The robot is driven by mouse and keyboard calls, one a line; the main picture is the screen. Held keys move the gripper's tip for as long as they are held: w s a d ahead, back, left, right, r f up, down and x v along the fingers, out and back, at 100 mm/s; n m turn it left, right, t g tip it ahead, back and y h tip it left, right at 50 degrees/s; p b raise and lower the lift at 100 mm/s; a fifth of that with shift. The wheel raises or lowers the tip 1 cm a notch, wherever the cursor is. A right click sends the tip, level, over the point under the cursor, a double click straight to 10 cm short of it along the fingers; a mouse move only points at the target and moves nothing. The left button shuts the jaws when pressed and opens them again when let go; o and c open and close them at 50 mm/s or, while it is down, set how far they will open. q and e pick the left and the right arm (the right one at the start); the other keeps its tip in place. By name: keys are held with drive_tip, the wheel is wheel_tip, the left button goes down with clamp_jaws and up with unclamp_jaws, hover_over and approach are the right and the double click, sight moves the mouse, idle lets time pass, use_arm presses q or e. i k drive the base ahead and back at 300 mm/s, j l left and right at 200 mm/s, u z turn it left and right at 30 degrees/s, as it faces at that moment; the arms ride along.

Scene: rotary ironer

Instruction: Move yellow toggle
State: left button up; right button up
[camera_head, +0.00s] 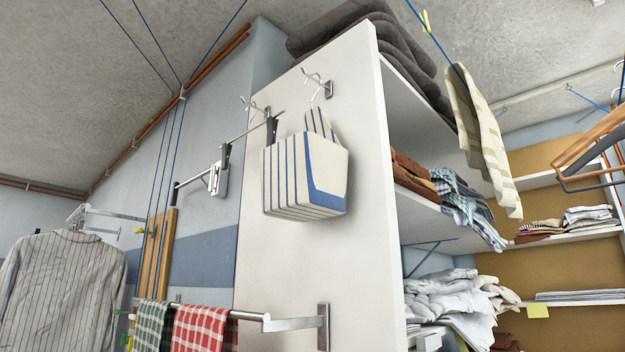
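Several small yellow things show, and I cannot tell for certain which is the toggle. A slim yellow piece (426,21) sits on the blue cord at the top right of centre. A small yellow piece (140,231) is at the left edge of the wooden slats (159,252) on the left wall. More small yellow-green pieces (126,339) show lower down, partly hidden by the striped shirt and the checked towels. Neither of my grippers is in view.
A white shelf unit side panel (366,280) fills the centre, with a striped bag (305,179) hanging on it. A metal rail (250,315) holds checked towels (200,328). A striped shirt (62,290) hangs at left. Wooden hangers (592,138) are at right.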

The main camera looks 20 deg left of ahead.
sight(139, 229)
drive_tip(key=j+u, duration=0.1)
drive_tip(key=u, duration=1.5)
